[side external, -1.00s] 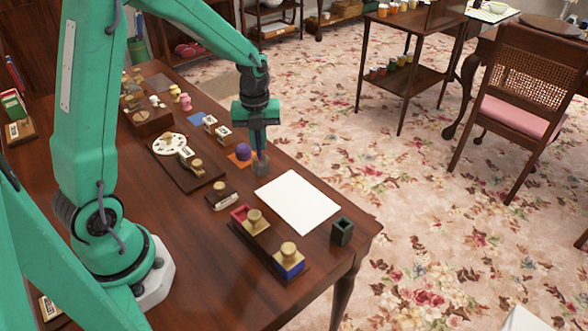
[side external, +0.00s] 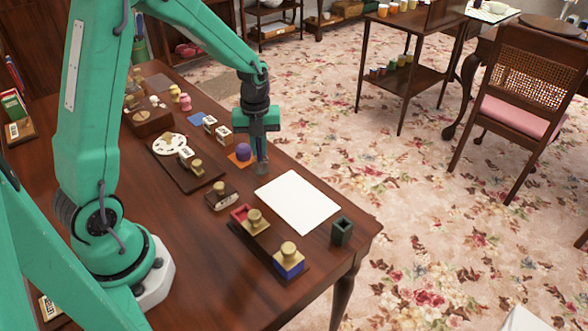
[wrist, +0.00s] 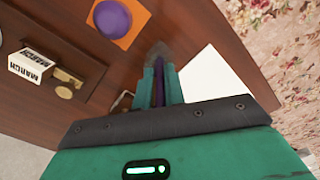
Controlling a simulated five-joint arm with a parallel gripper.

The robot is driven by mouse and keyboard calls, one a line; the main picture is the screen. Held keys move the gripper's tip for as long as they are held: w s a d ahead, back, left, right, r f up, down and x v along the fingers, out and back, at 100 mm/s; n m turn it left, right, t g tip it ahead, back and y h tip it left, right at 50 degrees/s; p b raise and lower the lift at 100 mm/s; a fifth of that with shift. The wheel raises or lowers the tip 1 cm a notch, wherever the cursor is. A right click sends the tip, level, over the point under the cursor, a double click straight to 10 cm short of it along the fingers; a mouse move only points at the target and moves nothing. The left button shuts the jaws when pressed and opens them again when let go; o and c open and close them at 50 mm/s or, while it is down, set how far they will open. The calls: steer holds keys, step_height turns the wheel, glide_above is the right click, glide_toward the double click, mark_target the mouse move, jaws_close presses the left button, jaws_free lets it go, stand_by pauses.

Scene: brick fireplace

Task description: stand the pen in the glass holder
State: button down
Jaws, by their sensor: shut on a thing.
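My gripper (side external: 261,150) points down near the far edge of the desk, just left of the white paper. It is shut on a purple pen (wrist: 158,84), which shows between the green fingers in the wrist view. The glass holder (side external: 262,169) is a small greyish see-through cup directly below the fingers. It also shows in the wrist view (wrist: 159,49), just beyond the fingertips. The pen's lower end lines up with the cup, but I cannot tell how deep it sits in it.
A purple knob (side external: 243,151) on an orange square (side external: 237,162) stands close left of the holder. White paper (side external: 298,201) lies to the right. A dark green square cup (side external: 342,231) stands near the desk corner. Several stamps (side external: 254,222) sit on wooden trays nearer my base.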

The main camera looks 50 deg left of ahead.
steer(key=shift+f, duration=0.25)
steer(key=c, duration=1.4)
jaws_free()
steer(key=shift+r, duration=3.9)
steer(key=shift+r, duration=0.1)
